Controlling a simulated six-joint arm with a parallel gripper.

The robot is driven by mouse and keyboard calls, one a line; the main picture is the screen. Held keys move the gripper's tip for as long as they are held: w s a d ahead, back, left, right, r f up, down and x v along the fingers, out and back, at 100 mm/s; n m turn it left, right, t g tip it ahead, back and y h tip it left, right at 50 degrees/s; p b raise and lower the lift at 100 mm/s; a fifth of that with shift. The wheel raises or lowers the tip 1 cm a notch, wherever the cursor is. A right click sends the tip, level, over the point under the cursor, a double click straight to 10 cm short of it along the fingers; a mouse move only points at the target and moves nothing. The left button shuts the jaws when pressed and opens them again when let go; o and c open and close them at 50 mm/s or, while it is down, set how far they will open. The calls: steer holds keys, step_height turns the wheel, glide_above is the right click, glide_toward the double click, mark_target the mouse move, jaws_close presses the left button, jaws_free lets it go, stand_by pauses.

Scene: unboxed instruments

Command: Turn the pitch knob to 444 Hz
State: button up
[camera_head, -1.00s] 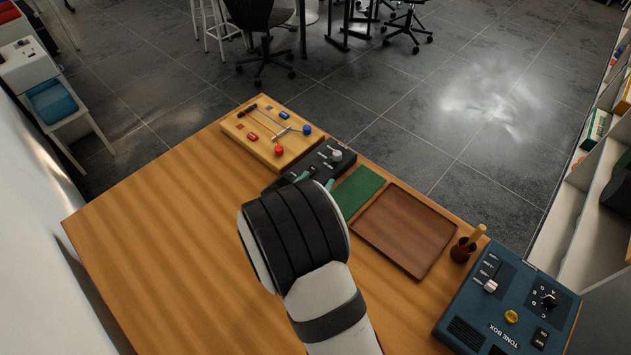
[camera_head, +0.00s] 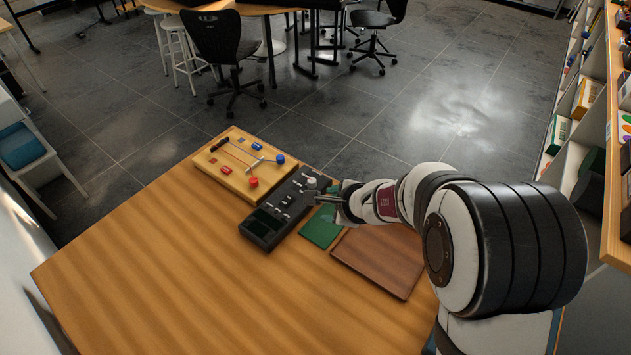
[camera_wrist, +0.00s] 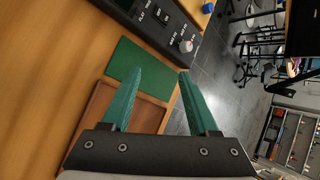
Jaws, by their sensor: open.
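The black tuner-like device (camera_head: 283,212) lies on the wooden table, with a dark screen at its near end and small buttons along its top. A pale round knob (camera_head: 311,183) stands at its far end. In the wrist view the knob (camera_wrist: 187,44) is ahead of the green fingertips, nearer the right one, and apart from them. My gripper (camera_head: 326,194) is just right of the device's far end, and in the wrist view my gripper (camera_wrist: 161,70) is open and empty. I cannot read the knob's setting or the screen.
A wooden board with coloured pegs (camera_head: 240,165) lies left of the device. A green mat (camera_head: 320,232) and a brown tray (camera_head: 375,262) lie to its right, partly under my arm. The table's front left (camera_head: 150,270) is clear. The table's right end is hidden.

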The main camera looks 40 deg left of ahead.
steer(key=w+d+r+m+y, duration=0.3)
steer(key=w+r+m+y, duration=0.2)
steer(key=r+m, duration=0.25)
steer(key=m, duration=0.1)
glide_toward(312, 181)
steer(key=shift+y, duration=0.4)
steer(key=x, duration=0.8)
steer(key=shift+w+a+f, duration=0.15)
steer(key=shift+w+f, duration=0.05)
steer(key=shift+f, duration=0.25)
jaws_close()
